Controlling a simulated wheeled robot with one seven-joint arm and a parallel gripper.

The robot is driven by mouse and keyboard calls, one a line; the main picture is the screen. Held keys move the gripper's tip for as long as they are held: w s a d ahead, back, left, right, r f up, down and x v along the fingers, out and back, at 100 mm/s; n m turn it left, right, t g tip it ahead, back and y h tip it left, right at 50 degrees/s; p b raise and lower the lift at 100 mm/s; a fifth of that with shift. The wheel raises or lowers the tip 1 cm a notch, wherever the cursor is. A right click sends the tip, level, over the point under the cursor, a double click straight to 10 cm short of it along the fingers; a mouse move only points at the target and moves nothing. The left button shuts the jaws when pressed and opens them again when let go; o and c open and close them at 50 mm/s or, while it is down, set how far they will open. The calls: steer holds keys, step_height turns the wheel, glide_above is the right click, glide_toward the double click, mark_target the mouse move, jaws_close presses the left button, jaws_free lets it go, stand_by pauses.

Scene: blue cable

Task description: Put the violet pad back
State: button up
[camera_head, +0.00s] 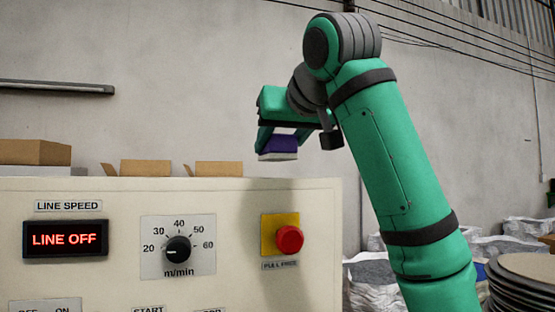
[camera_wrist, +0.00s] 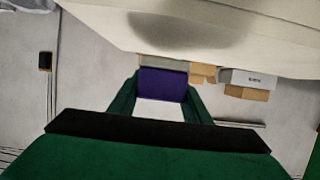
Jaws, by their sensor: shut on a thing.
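My gripper (camera_head: 278,143) is shut on the violet pad (camera_head: 282,143), holding it up in the air above the top edge of the cream control panel. The pad has a violet upper part and a white lower part. In the wrist view the violet pad (camera_wrist: 162,85) sits between the two green fingers of my gripper (camera_wrist: 160,97), with its white part nearer the camera. No empty place for the pad is seen in either view.
The cream control panel (camera_head: 100,200) carries a red LINE OFF display (camera_head: 65,239), a speed dial (camera_head: 178,250) and a red push button (camera_head: 289,239). Open cardboard boxes (camera_head: 145,168) stand behind it. White sacks (camera_head: 372,280) and a round stack (camera_head: 525,285) are at right.

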mark_target(278, 158)
steer(key=shift+f, duration=1.5)
steer(key=shift+f, duration=0.2)
steer(key=o, duration=1.1)
steer(key=shift+w, duration=0.1)
steer(key=v, duration=1.1)
steer(key=shift+w+d+r, duration=0.1)
steer(key=shift+w+d, duration=0.05)
steer(key=shift+w, duration=0.05)
